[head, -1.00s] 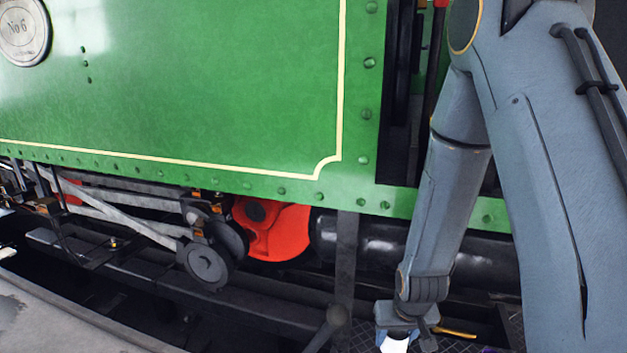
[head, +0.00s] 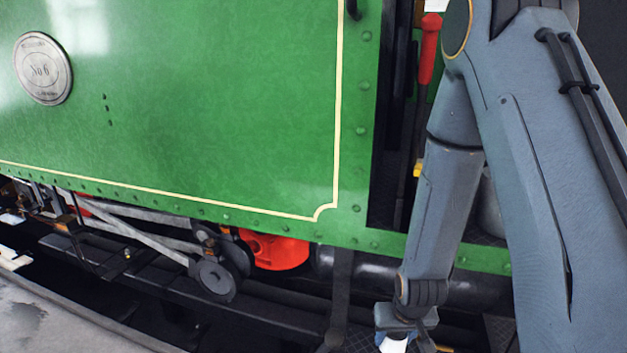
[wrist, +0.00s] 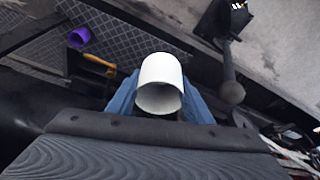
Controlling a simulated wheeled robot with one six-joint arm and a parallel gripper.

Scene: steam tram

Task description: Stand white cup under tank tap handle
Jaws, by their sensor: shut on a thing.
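The white cup (wrist: 162,82) is between the blue fingers of my gripper (wrist: 160,104) in the wrist view, with its open mouth facing the camera. My gripper is shut on it. In the head view my gripper (head: 402,335) hangs at the bottom edge, and only a small part of the white cup (head: 394,345) shows below it. The tank is the large green panel (head: 190,120) with a yellow line. I cannot make out a tap handle for certain in either view.
A purple cup-like thing (wrist: 79,37) and a yellow-handled tool (wrist: 98,63) lie on the chequered plate. A dark ball-ended post (wrist: 230,90) stands right of my gripper. A red-handled lever (head: 428,50) stands in the cab opening. Rods and wheels run below the tank.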

